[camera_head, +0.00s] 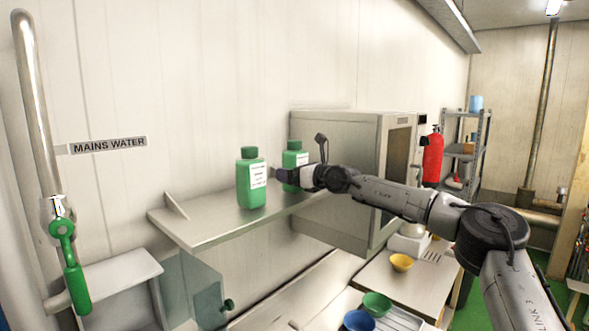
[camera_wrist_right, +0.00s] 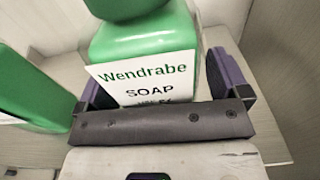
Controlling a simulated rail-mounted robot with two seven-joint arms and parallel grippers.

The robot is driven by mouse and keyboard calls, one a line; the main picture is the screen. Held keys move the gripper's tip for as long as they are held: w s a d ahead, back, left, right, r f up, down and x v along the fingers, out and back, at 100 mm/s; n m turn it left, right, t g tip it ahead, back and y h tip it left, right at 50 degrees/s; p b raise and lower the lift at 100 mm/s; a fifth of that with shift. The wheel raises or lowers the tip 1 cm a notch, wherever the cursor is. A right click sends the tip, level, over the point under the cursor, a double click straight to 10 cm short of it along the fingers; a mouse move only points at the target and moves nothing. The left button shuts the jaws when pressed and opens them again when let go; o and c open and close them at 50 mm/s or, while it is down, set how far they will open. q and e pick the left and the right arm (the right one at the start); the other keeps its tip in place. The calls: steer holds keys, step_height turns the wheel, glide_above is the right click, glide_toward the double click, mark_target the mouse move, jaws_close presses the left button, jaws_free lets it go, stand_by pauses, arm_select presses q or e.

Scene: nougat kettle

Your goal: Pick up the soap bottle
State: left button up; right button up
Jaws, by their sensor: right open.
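The soap bottle (camera_wrist_right: 145,42) is green with a white label reading "Wendrabe SOAP". In the right wrist view it stands between the two purple-padded fingers of my right gripper (camera_wrist_right: 162,84). The fingers are open, one on each side; a small gap shows at the right, and contact at the left is unclear. In the head view this appears to be the rear green bottle (camera_head: 292,156) on the steel shelf, partly hidden by my right gripper (camera_head: 284,175). A similar green bottle (camera_head: 250,192) stands upright in front and to the left. My left gripper is out of view.
The steel shelf (camera_head: 205,227) is clear left of the bottles. A large steel cabinet (camera_head: 335,150) stands right behind my right arm. The second bottle (camera_wrist_right: 30,95) is close beside the left finger.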

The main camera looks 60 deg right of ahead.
steer(key=shift+c, duration=0.4)
steer(key=c, duration=1.2)
steer(key=shift+r, duration=0.2)
